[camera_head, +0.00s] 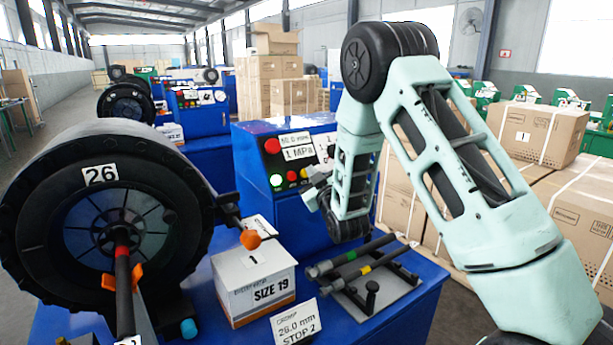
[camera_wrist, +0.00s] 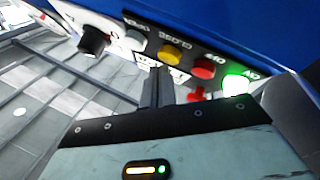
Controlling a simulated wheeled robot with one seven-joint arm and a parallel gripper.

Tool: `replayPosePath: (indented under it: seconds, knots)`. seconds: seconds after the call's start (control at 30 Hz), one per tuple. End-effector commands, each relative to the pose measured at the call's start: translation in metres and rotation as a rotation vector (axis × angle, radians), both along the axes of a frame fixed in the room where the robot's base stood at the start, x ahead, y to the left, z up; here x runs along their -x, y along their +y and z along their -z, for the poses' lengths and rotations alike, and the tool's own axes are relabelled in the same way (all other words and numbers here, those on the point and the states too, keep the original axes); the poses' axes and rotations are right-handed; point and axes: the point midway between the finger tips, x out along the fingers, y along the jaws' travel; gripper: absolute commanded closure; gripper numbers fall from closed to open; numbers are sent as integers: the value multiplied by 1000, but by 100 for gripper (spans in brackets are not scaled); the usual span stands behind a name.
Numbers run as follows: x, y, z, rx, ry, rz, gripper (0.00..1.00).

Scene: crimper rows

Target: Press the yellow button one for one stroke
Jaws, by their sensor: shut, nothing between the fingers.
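The yellow button (camera_wrist: 171,52) sits on the control panel between a grey-white button and a red button (camera_wrist: 203,68). My gripper (camera_wrist: 159,72) is shut and empty; its dark fingers point at the panel, with their tips just below the yellow button in the wrist view. Whether they touch the button or the panel I cannot tell. In the head view my gripper (camera_head: 314,178) is in front of the blue machine's panel, partly hidden by my own arm.
A lit green button (camera_wrist: 236,84) and a black knob (camera_wrist: 93,41) flank the row. In the head view a large red button (camera_head: 272,145) sits higher. Below stand a SIZE 19 box (camera_head: 255,285), a rack of dark rods (camera_head: 365,275) and a numbered crimper head (camera_head: 60,215).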

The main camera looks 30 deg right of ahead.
Motion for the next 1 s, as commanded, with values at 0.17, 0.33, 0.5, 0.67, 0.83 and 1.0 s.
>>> replayPosePath:
  seconds: [0.17, 0.33, 0.5, 0.67, 0.83, 1.0]
  knots:
    - [0, 0, -1, 0, 0, 0, 100]
    - [0, 0, 0, 0, -1, 1, 100]
    - [-2, 0, 1, 0, -1, 0, 100]
    - [-3, 0, 2, 0, -1, 0, 100]
    - [-5, 0, 3, 0, -1, 1, 100]
    - [-7, 0, 4, 0, -1, 0, 100]
